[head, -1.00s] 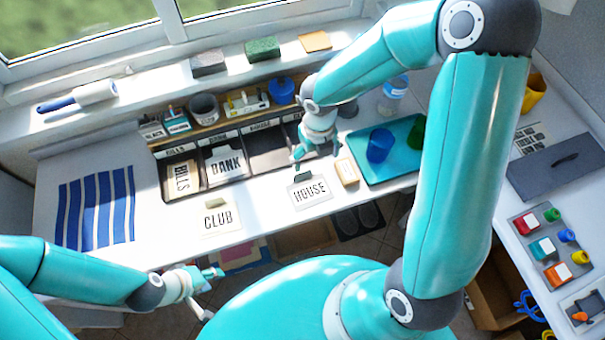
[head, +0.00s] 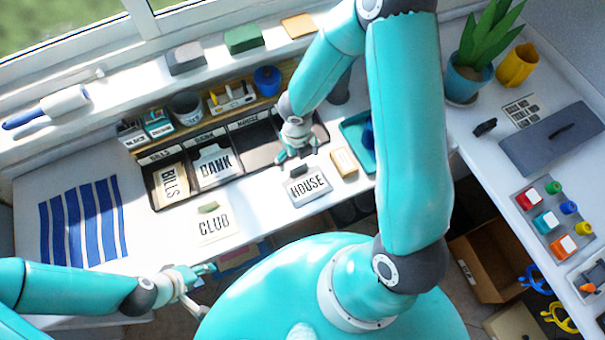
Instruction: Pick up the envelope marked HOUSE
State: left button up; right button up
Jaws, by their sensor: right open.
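The white envelope marked HOUSE (head: 309,189) lies near the front edge of the desk, with a small dark grey tab (head: 299,170) at its top. My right gripper (head: 298,156) is open and empty, just behind and slightly left of the envelope's top edge, close to the tab. I cannot tell whether it touches the tab. My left gripper (head: 208,290) is open and empty, low in front of the desk, well left of the envelope.
A CLUB envelope (head: 213,228) lies to the left. BILLS (head: 172,188) and BANK (head: 215,168) envelopes sit in the dark sorter (head: 262,150), whose HOUSE-labelled slot looks empty. A tan block (head: 344,162) and teal tray (head: 352,130) are right of the HOUSE envelope.

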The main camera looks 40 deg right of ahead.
aim_at(298, 168)
notch_tip(298, 168, down, 6)
jog(key=shift+r+b, duration=0.15)
jog(key=shift+b, duration=0.75)
jog(key=c, duration=0.8)
